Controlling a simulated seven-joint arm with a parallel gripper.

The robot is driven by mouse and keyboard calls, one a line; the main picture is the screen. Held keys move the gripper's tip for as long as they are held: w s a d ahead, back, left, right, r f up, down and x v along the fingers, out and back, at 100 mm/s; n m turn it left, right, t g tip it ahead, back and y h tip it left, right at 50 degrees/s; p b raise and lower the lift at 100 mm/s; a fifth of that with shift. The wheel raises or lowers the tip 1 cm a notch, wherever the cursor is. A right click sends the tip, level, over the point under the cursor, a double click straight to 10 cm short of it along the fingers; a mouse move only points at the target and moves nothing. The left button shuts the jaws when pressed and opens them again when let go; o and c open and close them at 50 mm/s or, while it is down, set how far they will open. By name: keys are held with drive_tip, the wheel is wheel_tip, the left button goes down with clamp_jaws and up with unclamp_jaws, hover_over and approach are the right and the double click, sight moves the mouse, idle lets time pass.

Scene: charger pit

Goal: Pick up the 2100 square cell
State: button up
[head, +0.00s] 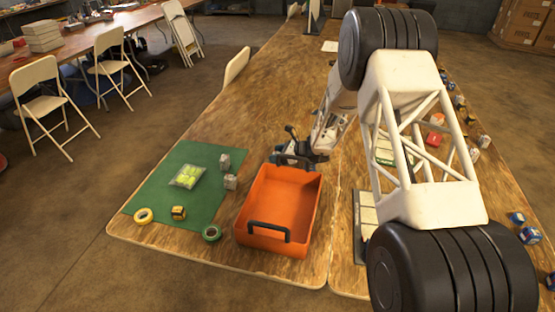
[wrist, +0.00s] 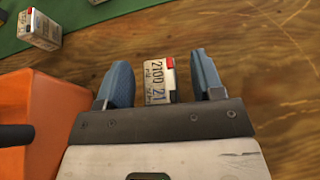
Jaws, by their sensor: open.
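The 2100 square cell (wrist: 155,82), with a printed white label and a small red patch at one end, lies on the bare wood in the wrist view. My gripper (wrist: 162,75) is open, with one blue finger on each side of the cell. Narrow gaps show between the cell and both fingers. The cell's near end is hidden by the gripper's dark crossbar. In the head view my gripper (head: 292,160) is at the far edge of the orange bin, and I cannot make out this cell there.
The orange bin (head: 251,205) stands close beside the gripper, at left in the wrist view (wrist: 20,95). Wood beyond the gripper is clear.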

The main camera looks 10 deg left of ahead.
clamp_jaws()
idle(0.4)
drive_tip(key=shift+r, duration=5)
